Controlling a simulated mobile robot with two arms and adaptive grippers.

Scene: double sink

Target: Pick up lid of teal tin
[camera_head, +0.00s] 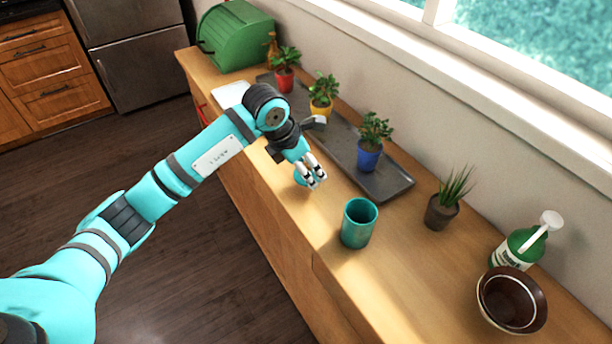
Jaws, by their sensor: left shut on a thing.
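The teal tin (357,226) stands upright and open on the wooden counter, right of centre. My left gripper (315,180) is shut on the teal lid (299,178), to the left of the tin and apart from it. The lid is mostly hidden behind the fingers, and only a small teal part of it shows. Whether the lid touches the counter I cannot tell. My right gripper is not in view.
A dark tray (388,186) with several potted plants lies behind my left gripper. A green bread box (235,36) is at the far end. Bare counter surrounds the tin.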

